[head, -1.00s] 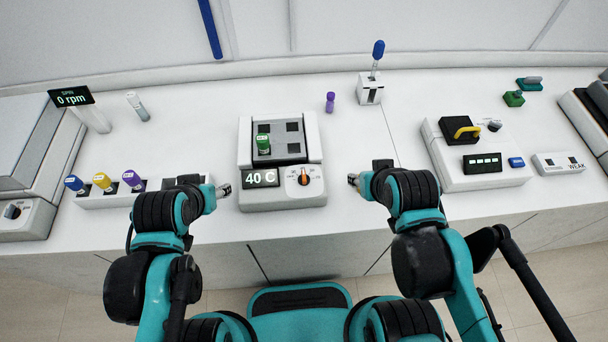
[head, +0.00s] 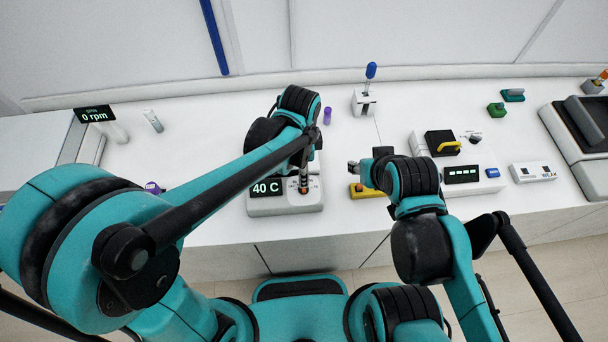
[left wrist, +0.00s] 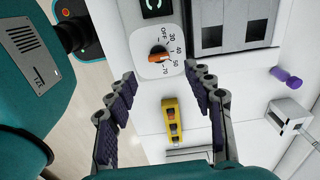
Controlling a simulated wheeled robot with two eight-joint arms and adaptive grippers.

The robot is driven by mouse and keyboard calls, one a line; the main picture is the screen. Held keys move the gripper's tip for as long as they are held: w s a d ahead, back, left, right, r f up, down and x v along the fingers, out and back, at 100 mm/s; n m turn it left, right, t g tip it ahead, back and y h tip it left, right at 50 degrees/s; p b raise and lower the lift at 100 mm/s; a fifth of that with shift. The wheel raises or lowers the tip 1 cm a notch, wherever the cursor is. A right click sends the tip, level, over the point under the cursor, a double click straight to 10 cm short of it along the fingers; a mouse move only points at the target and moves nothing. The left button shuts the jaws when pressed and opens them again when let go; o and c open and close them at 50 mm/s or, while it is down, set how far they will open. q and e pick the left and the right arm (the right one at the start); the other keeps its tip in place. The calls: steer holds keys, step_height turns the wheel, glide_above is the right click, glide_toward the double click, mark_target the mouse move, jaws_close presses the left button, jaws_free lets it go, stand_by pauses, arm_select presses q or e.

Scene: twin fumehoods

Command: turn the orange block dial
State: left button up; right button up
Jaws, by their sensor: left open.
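The orange dial (left wrist: 158,56) sits on the front face of the white heating block, with a scale around it from OFF to 70. The block (head: 262,208) and its 40 C display (head: 267,187) show in the head view. My left gripper (left wrist: 160,75) is open and empty. In the head view my left forearm hides most of the block top. My right gripper (head: 354,167) is right of the block, its jaws unclear.
A yellow block (head: 366,191) with an orange-red part lies right of the heating block, beside my right gripper. A device with a yellow handle (head: 449,147) is at the right.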

arm_select(q)
steer(key=shift+d+f, duration=0.2)
steer(key=shift+d, duration=0.1)
steer(key=shift+s+f, duration=0.1)
steer(key=shift+f, duration=0.3)
step_height(320, 180, down, 7)
steer(key=shift+r+b, duration=0.1)
steer(key=shift+b, duration=0.8)
steer(key=c, duration=1.1)
